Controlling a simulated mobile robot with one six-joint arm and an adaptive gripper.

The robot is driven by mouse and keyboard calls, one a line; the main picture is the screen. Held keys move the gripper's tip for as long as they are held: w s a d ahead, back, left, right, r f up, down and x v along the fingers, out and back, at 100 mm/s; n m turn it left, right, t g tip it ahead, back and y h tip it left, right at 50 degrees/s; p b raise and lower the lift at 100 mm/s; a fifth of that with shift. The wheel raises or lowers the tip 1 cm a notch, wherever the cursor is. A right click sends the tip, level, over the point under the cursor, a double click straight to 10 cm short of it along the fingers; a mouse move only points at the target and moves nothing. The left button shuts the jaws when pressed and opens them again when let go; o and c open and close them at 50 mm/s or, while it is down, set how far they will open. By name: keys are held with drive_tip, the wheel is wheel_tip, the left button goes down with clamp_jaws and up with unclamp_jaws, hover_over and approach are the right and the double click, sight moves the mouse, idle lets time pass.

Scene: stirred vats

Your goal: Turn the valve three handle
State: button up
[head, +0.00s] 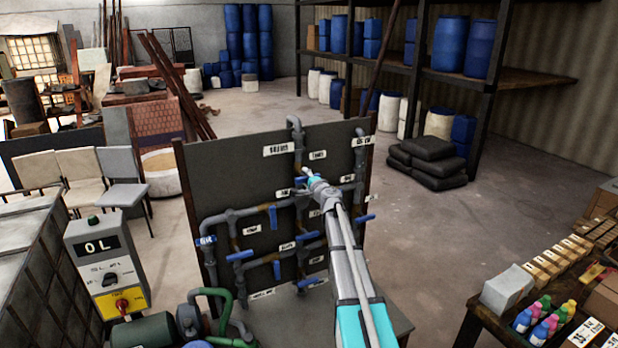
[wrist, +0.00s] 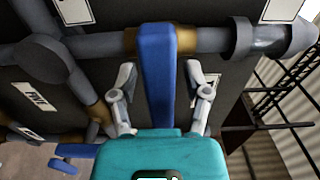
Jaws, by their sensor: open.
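A dark panel (head: 225,165) carries grey pipes, small white labels and several blue valve handles; one handle (head: 273,217) hangs down left of my arm. My gripper (head: 306,175) is at the upper middle of the panel. In the wrist view my gripper (wrist: 160,80) is open, with one finger on each side of a blue handle (wrist: 156,65) on a horizontal pipe. Gaps show between the handle and both fingers. My gripper's body hides the handle's lower end. Labels are too small or cut off to tell which handle is valve three.
Another blue handle (wrist: 62,166) is at the lower left of the wrist view. A control box (head: 105,265) and green pump piping (head: 218,300) stand left of and before the panel. A table with bottles (head: 540,318) is at right. Floor (head: 430,230) right of the panel is clear.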

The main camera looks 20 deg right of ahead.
drive_tip(key=shift+w, duration=0.3)
clamp_jaws()
drive_tip(key=shift+d, duration=0.3)
drive_tip(key=shift+a, duration=0.25)
